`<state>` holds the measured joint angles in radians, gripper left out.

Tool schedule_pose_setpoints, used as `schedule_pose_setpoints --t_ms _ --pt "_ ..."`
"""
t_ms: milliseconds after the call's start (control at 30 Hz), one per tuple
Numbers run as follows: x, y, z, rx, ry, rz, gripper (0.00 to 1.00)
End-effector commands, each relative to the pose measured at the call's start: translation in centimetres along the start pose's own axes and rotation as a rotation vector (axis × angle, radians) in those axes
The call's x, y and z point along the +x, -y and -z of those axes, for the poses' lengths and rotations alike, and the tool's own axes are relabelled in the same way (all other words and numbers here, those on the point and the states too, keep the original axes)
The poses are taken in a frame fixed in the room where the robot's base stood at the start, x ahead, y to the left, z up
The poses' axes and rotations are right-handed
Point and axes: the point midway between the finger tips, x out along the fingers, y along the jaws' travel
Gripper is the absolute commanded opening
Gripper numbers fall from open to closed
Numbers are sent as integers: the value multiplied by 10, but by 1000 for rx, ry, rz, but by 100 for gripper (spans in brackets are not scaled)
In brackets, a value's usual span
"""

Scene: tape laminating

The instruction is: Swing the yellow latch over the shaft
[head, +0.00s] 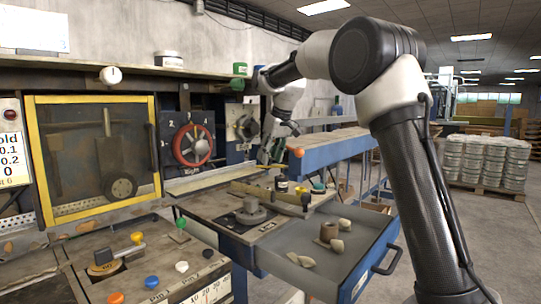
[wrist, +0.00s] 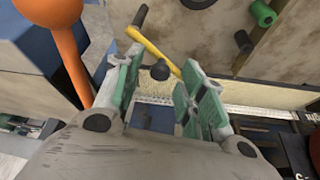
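The yellow latch (wrist: 152,48) is a slim bar in the wrist view, slanting from upper left to lower right just beyond my fingertips. A dark cylindrical peg (wrist: 140,16) stands at its upper left end. A black round knob (wrist: 160,71) shows in the gap between my fingers, close to the bar. I cannot tell which dark part is the shaft. My gripper (wrist: 162,66) is open, with green pads apart and nothing held. The bar's lower right end meets the right finger in the picture; contact is unclear.
An orange ball handle (wrist: 50,10) stands close to the left of my gripper. A green knob (wrist: 263,13) and a black disc (wrist: 243,41) are at upper right. In the head view, a red dial (head: 192,145) and an open drawer (head: 362,262) holding loose pieces are nearby.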

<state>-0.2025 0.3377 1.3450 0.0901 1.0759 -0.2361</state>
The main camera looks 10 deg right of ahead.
Motion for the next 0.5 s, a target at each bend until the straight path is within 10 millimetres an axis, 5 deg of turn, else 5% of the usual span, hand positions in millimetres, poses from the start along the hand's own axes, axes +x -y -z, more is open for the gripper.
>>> schedule_pose_setpoints --t_ms 200,500 --pt "0 0 0 0 0 0 0" --pt "-1 0 0 -9 0 4 0"
